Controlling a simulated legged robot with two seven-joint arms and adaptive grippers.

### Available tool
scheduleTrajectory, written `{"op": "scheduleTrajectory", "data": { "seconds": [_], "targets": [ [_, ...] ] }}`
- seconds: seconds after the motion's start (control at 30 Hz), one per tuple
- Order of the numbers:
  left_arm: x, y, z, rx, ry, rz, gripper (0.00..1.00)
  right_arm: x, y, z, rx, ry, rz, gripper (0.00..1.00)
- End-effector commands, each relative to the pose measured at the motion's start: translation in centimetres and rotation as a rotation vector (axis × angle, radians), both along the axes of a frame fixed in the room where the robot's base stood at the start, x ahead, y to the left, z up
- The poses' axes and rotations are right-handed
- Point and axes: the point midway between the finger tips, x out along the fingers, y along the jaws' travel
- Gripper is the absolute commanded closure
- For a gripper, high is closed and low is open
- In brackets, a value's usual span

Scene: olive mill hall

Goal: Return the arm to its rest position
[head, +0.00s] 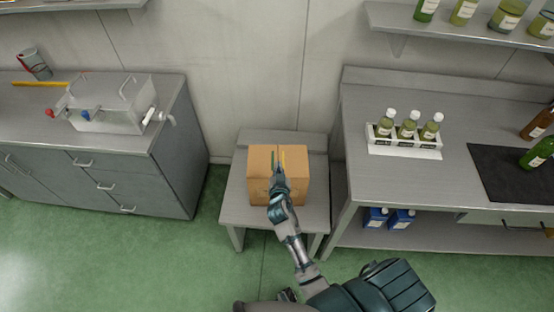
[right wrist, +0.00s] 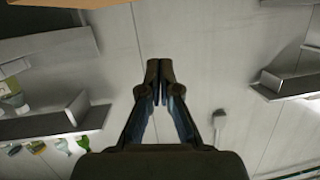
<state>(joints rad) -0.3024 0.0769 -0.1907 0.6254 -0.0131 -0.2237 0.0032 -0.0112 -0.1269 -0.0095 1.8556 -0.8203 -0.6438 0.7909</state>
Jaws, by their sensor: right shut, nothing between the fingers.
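My right arm reaches up from the bottom of the head view. My right gripper (head: 278,174) is in front of the cardboard box (head: 293,188) in that view and covers part of it. I cannot tell whether it touches the box. In the right wrist view the fingertips (right wrist: 160,80) are together, with nothing between them. My left gripper is not in view.
The box stands on a small grey table (head: 240,208) between a left cabinet (head: 150,190) and a right workbench (head: 375,190). The bench bears a white rack (head: 405,150) with three bottles. A wall shelf (head: 450,32) holds more bottles. Green floor is clear at lower left.

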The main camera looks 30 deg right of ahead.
Motion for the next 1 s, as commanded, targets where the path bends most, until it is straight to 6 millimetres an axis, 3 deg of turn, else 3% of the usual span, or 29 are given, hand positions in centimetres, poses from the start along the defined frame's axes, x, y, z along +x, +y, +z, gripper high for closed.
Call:
{"op": "scheduleTrajectory", "data": {
  "seconds": [0.13,0.43,0.57,0.67,0.77,0.87,1.0],
  "targets": [
    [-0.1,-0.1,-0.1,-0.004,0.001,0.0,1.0,-1.5,0.7,0.3,0.001,0.0,0.001,1.0],
    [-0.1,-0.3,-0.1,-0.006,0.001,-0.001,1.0,-1.8,1.3,0.6,-0.004,0.001,0.001,1.0],
    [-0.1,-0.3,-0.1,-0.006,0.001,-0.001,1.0,-1.9,2.0,-1.6,-0.011,0.045,0.029,1.0],
    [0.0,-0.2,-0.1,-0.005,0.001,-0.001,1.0,-2.3,3.3,-6.6,-0.018,0.141,0.097,1.0],
    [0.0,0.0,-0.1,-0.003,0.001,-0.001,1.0,-4.1,5.2,-14.1,-0.028,0.282,0.193,1.0],
    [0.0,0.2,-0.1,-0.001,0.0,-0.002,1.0,-7.4,6.7,-21.8,-0.03,0.429,0.29,1.0],
    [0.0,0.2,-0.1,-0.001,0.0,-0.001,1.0,-14.1,8.1,-31.6,-0.021,0.624,0.407,1.0]
  ]
}}
